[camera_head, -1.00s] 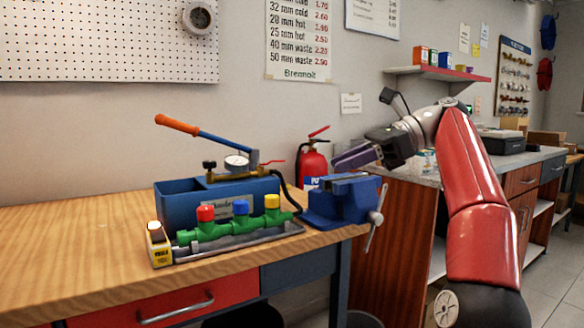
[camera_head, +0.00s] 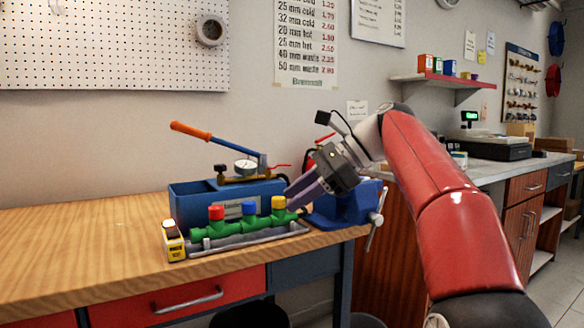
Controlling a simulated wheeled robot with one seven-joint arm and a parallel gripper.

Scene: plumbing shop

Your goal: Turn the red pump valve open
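The blue pump (camera_head: 195,203) stands on the bench with a round gauge (camera_head: 245,167) and a long orange-handled lever (camera_head: 190,130). A small red valve handle (camera_head: 283,167) sticks out at the right end of the pump's brass fitting. A separate red cap (camera_head: 216,213) sits on the green manifold (camera_head: 233,228) in front, beside a blue and a yellow one. My gripper (camera_head: 291,198) points down and left, at the pump's right end. Its two fingers look apart and empty. Its tips are below and right of the red handle in the picture; I cannot tell the depth between them.
A blue vise (camera_head: 345,205) stands on the bench's right corner, close under my gripper. The red fire extinguisher is mostly hidden behind my gripper. A yellow-labelled box (camera_head: 173,242) stands left of the manifold. The bench top (camera_head: 80,235) at left is clear.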

